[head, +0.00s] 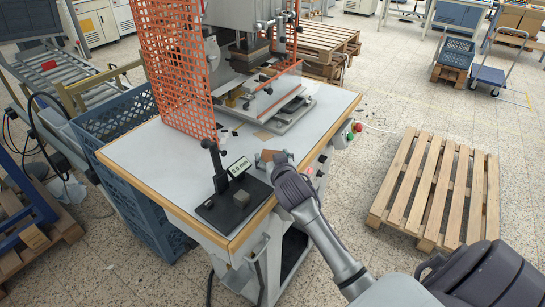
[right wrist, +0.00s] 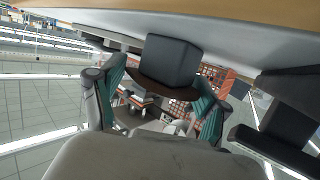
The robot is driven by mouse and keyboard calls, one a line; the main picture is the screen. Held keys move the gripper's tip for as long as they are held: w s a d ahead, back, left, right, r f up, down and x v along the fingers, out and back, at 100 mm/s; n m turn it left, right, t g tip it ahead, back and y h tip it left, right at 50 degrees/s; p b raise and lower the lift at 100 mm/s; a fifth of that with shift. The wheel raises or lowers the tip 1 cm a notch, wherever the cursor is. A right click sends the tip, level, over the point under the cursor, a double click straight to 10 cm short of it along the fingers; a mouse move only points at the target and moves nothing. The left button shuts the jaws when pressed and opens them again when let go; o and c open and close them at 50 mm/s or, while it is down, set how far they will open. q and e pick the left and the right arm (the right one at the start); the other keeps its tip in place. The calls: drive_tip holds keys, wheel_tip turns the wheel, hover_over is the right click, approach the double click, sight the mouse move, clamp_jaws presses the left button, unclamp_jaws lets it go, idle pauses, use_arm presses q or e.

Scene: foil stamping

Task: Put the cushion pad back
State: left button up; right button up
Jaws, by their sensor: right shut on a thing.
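My right gripper (head: 272,164) is at the front right edge of the white table, beside the black gauge stand. It is shut on a brown pad (head: 267,155), apparently the cushion pad. In the right wrist view the brown pad (right wrist: 158,91) shows between the teal fingertips (right wrist: 160,100), with a dark grey block (right wrist: 170,60) close against or behind it; I cannot tell if they touch. Another flat brown piece (head: 263,135) lies on the table in front of the press (head: 245,65). My left gripper is not in view.
An orange mesh guard (head: 178,65) stands left of the press. The white tabletop (head: 150,150) is clear at left. A wooden pallet (head: 440,190) lies at right.

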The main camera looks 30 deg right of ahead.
drive_tip(key=o, duration=0.5)
drive_tip(key=b+v, duration=0.1)
drive_tip(key=v, duration=1.1)
drive_tip(key=shift+r, duration=0.15)
